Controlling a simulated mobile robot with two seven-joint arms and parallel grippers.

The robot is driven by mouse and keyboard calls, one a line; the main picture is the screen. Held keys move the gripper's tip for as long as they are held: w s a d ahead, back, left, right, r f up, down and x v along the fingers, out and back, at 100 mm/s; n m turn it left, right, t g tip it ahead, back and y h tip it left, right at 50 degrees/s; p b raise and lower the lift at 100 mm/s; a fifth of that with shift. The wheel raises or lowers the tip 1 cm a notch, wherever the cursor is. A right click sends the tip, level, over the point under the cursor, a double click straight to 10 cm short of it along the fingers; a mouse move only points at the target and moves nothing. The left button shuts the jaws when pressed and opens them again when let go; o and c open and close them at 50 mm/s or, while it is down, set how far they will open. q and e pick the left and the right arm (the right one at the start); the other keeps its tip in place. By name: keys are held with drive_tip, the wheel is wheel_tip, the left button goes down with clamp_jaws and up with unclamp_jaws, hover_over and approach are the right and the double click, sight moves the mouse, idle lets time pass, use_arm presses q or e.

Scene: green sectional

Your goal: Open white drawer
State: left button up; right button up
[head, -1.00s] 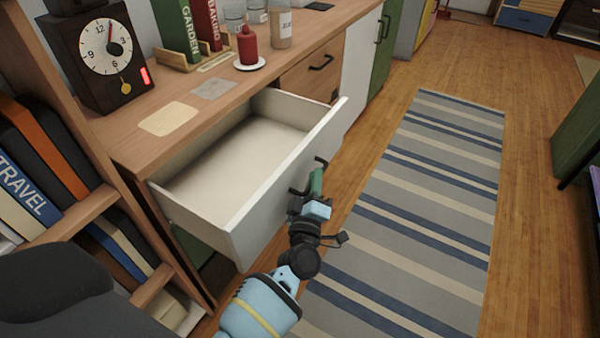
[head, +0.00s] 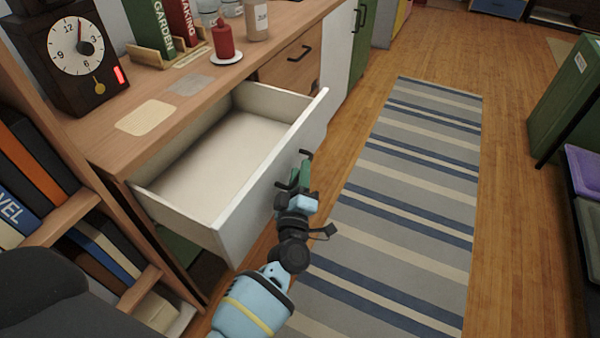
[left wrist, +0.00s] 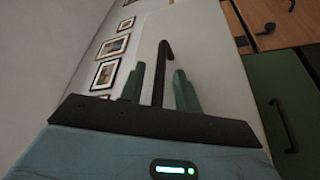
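The white drawer (head: 262,190) is pulled well out of the wooden cabinet, and its inside looks empty. Its dark handle (head: 306,154) is on the outer face of the front panel. My left gripper (head: 300,177) is at this handle, with its green fingers pointing at the panel. In the left wrist view the handle (left wrist: 161,72) stands between the two green fingers, with a visible gap on each side, so the gripper is open around it. The drawer front (left wrist: 215,65) also shows there. My right gripper is not in view.
A bookshelf (head: 60,215) stands close on the left. A striped rug (head: 410,190) and clear wooden floor lie to the right, with green furniture (head: 565,95) beyond.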

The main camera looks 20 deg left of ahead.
use_arm(q)
drive_tip(key=v, duration=0.7)
drive_tip(key=shift+s, duration=0.25)
drive_tip(key=shift+s+d+f, duration=0.1)
drive_tip(key=shift+d, duration=0.05)
